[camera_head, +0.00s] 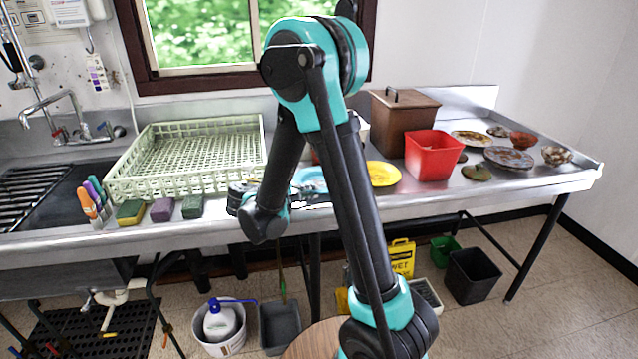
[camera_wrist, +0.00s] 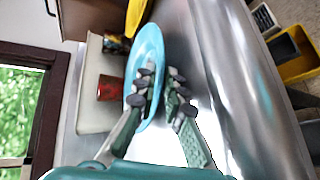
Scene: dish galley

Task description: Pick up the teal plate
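The teal plate (camera_wrist: 150,48) lies near the counter's front edge in the wrist view. In the head view only part of the teal plate (camera_head: 309,174) shows, behind my arm. My gripper (camera_wrist: 160,78) is open, its two fingertips a little apart. In the wrist view one finger overlaps the plate and the other is just outside its rim, so the rim appears between them. I cannot tell whether either finger touches it. In the head view my gripper (camera_head: 312,193) is mostly hidden by my arm.
A yellow plate (camera_head: 383,174) lies right of the teal one. A red bin (camera_head: 433,155), a brown box (camera_head: 402,112) and several dirty dishes (camera_head: 508,157) stand farther right. A pale green dish rack (camera_head: 190,186) and sponges (camera_head: 162,209) are on the left.

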